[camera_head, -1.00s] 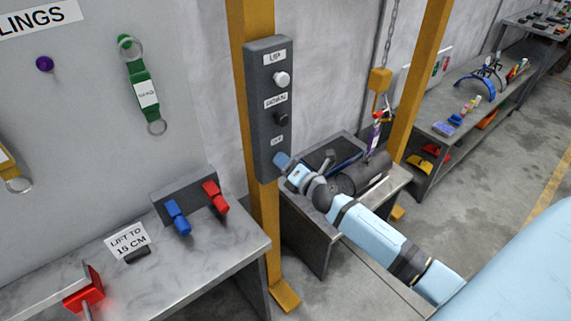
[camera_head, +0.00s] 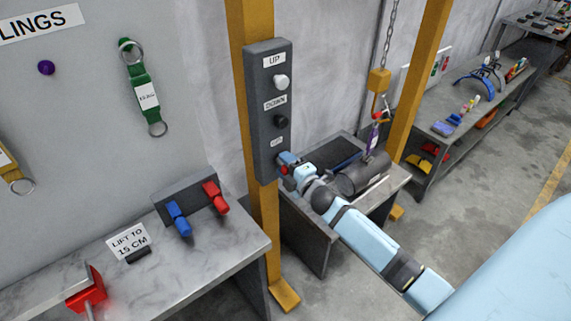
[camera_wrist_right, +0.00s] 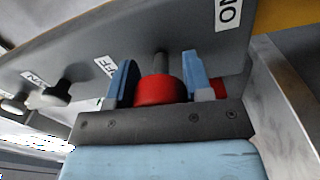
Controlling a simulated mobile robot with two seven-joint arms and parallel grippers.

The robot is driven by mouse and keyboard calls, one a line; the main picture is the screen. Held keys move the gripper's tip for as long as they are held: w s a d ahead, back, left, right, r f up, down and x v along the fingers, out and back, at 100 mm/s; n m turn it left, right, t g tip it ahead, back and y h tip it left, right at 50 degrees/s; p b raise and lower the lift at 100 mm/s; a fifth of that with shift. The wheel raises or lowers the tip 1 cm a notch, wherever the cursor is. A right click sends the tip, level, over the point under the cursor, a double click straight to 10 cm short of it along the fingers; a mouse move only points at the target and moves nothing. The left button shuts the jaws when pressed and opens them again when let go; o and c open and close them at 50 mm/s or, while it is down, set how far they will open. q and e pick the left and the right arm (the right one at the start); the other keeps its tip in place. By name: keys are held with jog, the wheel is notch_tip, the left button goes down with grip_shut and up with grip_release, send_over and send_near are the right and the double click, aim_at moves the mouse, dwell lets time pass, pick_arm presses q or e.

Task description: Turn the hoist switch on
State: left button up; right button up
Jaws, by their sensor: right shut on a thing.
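The hoist control box (camera_head: 268,75) is a tall dark grey panel on a yellow post, with a white UP button (camera_head: 282,82) and a black DOWN button (camera_head: 281,121). My right gripper (camera_head: 285,161) is at its lower end, mostly hiding the switch. In the right wrist view, the red switch knob (camera_wrist_right: 161,90) on a grey stem sits between the two blue fingers of my right gripper (camera_wrist_right: 160,85), which is shut on it. An OFF label (camera_wrist_right: 105,66) is left of the stem and an ON label (camera_wrist_right: 229,12) is right of it. My left gripper is out of view.
A dark cylinder (camera_head: 362,175) lies on a low bench behind my right arm, under the hoist chain (camera_head: 389,35) and its yellow block (camera_head: 379,80). A grey bench (camera_head: 225,245) with red and blue clamps stands left of the post.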

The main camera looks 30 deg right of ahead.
jog(key=shift+m, duration=0.3)
jog(key=o, duration=0.9)
jog(key=shift+o, duration=0.2)
jog(key=shift+s, duration=0.1)
jog(key=s+d+b, duration=0.1)
jog(key=s+b, duration=0.1)
jog(key=s, duration=1.1)
jog(key=shift+s+f, duration=0.25)
jog(key=shift+s, duration=0.1)
